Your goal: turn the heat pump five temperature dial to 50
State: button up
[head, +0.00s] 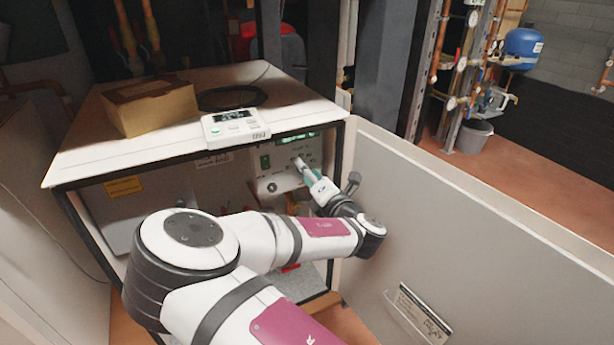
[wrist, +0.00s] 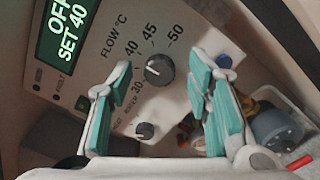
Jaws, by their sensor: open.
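The temperature dial (wrist: 158,70) is a round dark knob on a pale panel, under the print "FLOW °C" with marks 30, 40, 45 and 50. The display (wrist: 68,28) beside it reads "OFF" and "SET 40". A light pointer mark shows on the dial, but its exact setting is hard to read. My gripper (wrist: 161,66) is open, its teal-padded fingers on either side of the dial in the wrist view. I cannot tell whether they touch it. In the head view my gripper (head: 304,170) is at the control panel (head: 268,172) and hides the dial.
A smaller knob (wrist: 145,130) sits below the dial. The cabinet top (head: 178,90) holds a cardboard box (head: 150,106) and a white controller (head: 236,127). An open door panel (head: 470,235) stands right of my arm.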

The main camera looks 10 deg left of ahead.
jog(key=shift+w+a, duration=0.15)
jog(key=shift+w, duration=0.05)
grip_shut()
